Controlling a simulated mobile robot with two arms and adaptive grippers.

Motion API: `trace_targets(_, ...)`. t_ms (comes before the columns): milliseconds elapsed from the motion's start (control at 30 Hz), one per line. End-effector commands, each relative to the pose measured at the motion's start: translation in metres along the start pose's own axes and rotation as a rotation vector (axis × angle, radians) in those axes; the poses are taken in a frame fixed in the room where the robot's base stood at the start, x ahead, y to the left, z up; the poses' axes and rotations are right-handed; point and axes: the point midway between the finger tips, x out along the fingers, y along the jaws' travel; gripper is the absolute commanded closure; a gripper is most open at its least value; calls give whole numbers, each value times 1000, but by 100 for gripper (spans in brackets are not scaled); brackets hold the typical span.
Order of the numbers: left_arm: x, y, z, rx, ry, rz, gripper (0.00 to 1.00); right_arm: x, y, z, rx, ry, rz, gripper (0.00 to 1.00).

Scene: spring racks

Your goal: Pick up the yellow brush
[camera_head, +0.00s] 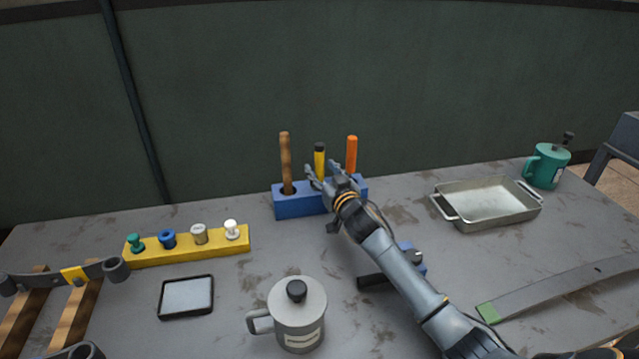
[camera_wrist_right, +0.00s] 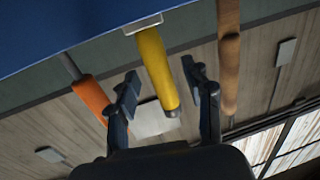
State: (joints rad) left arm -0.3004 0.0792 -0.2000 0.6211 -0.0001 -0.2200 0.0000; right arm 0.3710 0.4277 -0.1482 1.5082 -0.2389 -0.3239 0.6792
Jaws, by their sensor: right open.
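The yellow brush (camera_head: 319,160), with a black top end, stands upright in a blue rack (camera_head: 290,205) at the back middle of the table. My right gripper (camera_head: 331,174) is open at the rack, with its fingers close to the brush. In the right wrist view the yellow handle (camera_wrist_right: 155,65) lies between the two open fingers (camera_wrist_right: 162,78), with a visible gap on each side. The brush's lower part is hidden in the rack. My left gripper is not in view.
A brown wooden handle (camera_head: 286,160) and an orange handle (camera_head: 351,152) stand in the same rack, either side of the brush. A yellow peg block (camera_head: 190,248), a grey lidded mug (camera_head: 298,318), a metal tray (camera_head: 487,202) and a green mug (camera_head: 546,168) are farther off.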

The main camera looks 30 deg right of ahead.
Motion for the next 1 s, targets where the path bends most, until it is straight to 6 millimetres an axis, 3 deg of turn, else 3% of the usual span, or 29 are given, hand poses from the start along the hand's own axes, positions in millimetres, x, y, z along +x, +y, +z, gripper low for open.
trace_targets(167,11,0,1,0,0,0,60,18,0,2,0,0,0,49)
trace_targets(433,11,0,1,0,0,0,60,20,0,0,0,0,0,49)
trace_targets(700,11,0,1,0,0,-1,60,20,0,0,0,0,0,100)
trace_targets(1000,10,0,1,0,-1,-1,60,20,0,-2,0,2,0,100)
